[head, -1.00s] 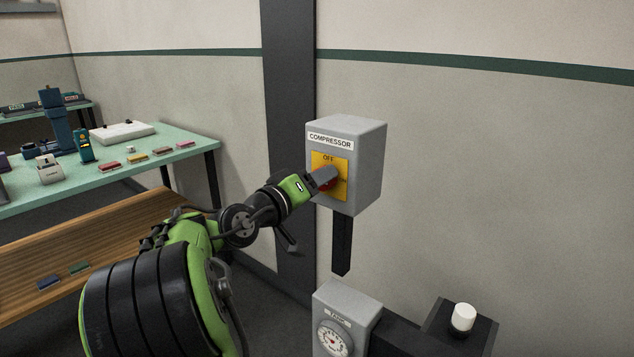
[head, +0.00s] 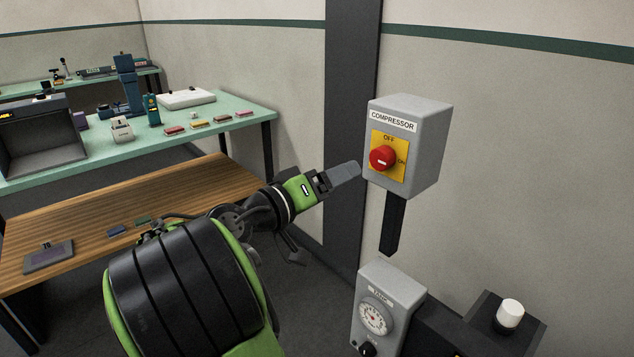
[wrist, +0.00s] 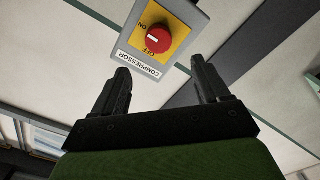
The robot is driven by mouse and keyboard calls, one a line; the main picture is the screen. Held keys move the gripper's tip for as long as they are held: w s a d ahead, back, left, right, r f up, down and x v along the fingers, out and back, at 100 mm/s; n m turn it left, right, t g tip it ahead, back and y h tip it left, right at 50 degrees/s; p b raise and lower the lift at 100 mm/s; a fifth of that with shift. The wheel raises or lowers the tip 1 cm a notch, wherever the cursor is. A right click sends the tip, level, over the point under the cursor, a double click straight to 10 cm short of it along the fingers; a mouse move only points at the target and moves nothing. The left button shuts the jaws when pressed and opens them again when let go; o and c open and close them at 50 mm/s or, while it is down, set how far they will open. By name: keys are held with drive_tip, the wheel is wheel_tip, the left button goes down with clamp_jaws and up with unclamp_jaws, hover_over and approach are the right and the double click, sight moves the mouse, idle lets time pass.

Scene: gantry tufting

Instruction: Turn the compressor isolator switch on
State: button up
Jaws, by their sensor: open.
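The compressor isolator (head: 408,180) is a grey box on the wall, labelled COMPRESSOR. Its yellow plate (head: 397,172) reads OFF at the top and ON at the right. The red knob (head: 381,158) carries a white bar that lies roughly level, in line with ON rather than OFF. My gripper (head: 352,171) is left of the box, apart from the knob, open and empty. In the wrist view the red knob (wrist: 153,38) is beyond and between the open fingers (wrist: 162,80), with clear space before it.
Below the box is a grey gauge unit (head: 392,287), with a dark block and white knob (head: 509,313) to its right. A green-topped table (head: 235,109) and a wooden bench (head: 215,178) stand at left. The wall right of the isolator is bare.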

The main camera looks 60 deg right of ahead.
drive_tip(key=p+v, duration=0.2)
drive_tip(key=v, duration=0.2)
drive_tip(key=shift+a, duration=0.15)
idle(0.4)
